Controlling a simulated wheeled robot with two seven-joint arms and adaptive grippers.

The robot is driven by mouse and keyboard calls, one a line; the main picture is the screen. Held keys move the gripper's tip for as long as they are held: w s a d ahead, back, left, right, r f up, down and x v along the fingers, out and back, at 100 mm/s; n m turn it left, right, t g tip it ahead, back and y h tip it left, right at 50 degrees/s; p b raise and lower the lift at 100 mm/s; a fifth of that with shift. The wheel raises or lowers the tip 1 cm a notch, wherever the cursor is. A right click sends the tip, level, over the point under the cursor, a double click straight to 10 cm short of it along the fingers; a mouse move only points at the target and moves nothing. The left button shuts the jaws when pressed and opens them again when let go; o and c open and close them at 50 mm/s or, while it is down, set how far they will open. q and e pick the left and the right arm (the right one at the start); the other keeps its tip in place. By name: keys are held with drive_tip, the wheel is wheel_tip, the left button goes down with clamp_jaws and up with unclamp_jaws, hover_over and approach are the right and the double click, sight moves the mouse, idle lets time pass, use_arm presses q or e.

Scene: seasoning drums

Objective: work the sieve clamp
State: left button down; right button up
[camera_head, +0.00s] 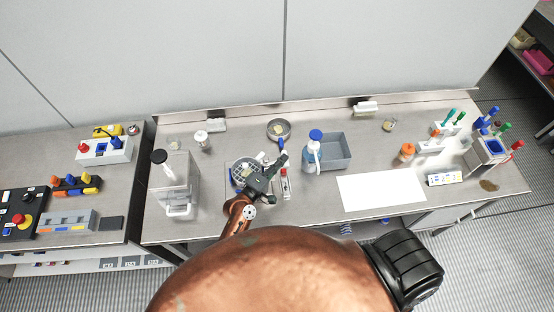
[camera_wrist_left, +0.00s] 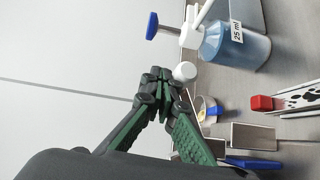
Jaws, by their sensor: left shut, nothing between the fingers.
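A round sieve-like dish (camera_head: 237,172) with blue and pale parts stands left of centre on the steel bench in the head view. My left gripper (camera_head: 281,161) reaches over its right side, shut and empty. In the left wrist view the gripper's fingertips (camera_wrist_left: 160,76) are together, close to a white round knob (camera_wrist_left: 185,71). I cannot tell whether they touch it or whether it belongs to the clamp. The clamp itself cannot be made out for certain; my gripper and arm hide part of that area. My right gripper is in neither view.
A blue-topped pump bottle (camera_head: 311,158), marked 25 ml in the wrist view (camera_wrist_left: 238,48), stands close right of my gripper. A grey bin (camera_head: 336,152) is beside it. A strip with a red part (camera_head: 286,185) lies near the gripper. A white sheet (camera_head: 381,190) lies flat farther right.

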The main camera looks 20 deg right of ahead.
use_arm(q)
drive_tip(key=shift+s+d+f+b, duration=0.15)
drive_tip(key=shift+d+f+b, duration=0.15)
drive_tip(key=shift+d+f, duration=0.15)
drive_tip(key=shift+f, duration=0.1)
idle(0.5)
drive_tip(key=s+a+r+p, duration=0.3)
drive_tip(key=s+a+r, duration=0.2)
drive_tip(key=r, duration=0.5)
drive_tip(key=shift+a, duration=0.95)
drive_tip(key=shift+s, duration=0.1)
